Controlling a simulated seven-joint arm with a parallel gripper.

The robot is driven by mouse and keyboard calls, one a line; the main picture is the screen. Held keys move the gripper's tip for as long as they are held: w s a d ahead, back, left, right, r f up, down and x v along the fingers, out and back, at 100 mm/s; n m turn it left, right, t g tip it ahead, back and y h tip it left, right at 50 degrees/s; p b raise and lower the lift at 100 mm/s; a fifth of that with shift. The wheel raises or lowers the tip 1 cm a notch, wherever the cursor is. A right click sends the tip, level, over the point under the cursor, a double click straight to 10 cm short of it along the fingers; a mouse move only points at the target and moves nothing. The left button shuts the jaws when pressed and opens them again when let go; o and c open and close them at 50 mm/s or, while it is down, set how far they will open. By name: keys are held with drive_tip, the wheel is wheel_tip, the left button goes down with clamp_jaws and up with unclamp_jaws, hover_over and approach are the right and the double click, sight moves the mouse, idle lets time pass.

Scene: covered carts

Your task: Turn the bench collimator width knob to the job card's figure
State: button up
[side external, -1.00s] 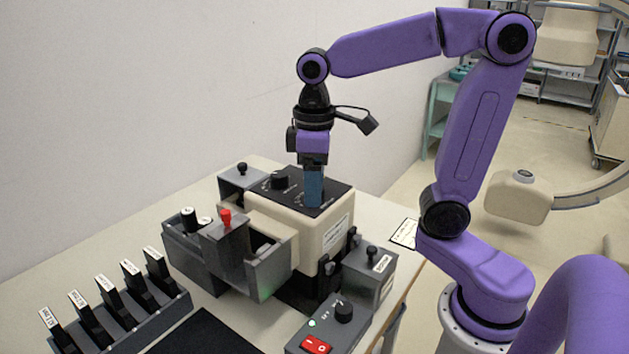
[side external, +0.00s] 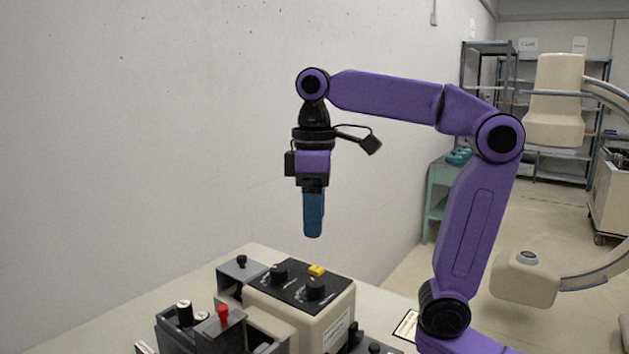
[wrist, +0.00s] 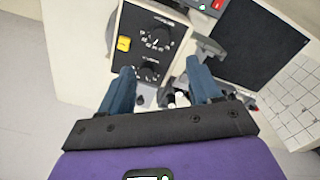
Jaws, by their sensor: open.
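The cream collimator (side external: 325,328) has a black top panel (side external: 297,282) with two black knobs, a rear one (side external: 279,272) and a front one (side external: 316,290). Both have white scale marks around them; their labels and settings are too small to read, so I cannot tell which is the width knob. My gripper (side external: 313,236) points down, open and empty, clear above the front of the panel. The wrist view shows its blue fingers (wrist: 160,66) apart, with both knobs visible beyond and between them. A white card (side external: 406,325), perhaps the job card, lies near my arm's base, unreadable.
A yellow block (side external: 317,270) sits at the panel's edge. A red knob (side external: 223,313) and a black, white-topped one (side external: 184,311) stand on the grey units at left. The wrist view shows a dark mat (wrist: 255,45) and a gridded sheet (wrist: 300,95).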

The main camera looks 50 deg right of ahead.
drive_tip(key=shift+r, duration=2.6)
drive_tip(key=s+f+n, duration=0.3)
drive_tip(key=s+f, duration=0.5)
drive_tip(key=f, duration=0.5)
drive_tip(key=s+f+n, duration=0.3)
drive_tip(key=s+f, duration=0.5)
drive_tip(key=f, duration=0.5)
drive_tip(key=shift+s, duration=0.35)
drive_tip(key=shift+a+r, duration=0.1)
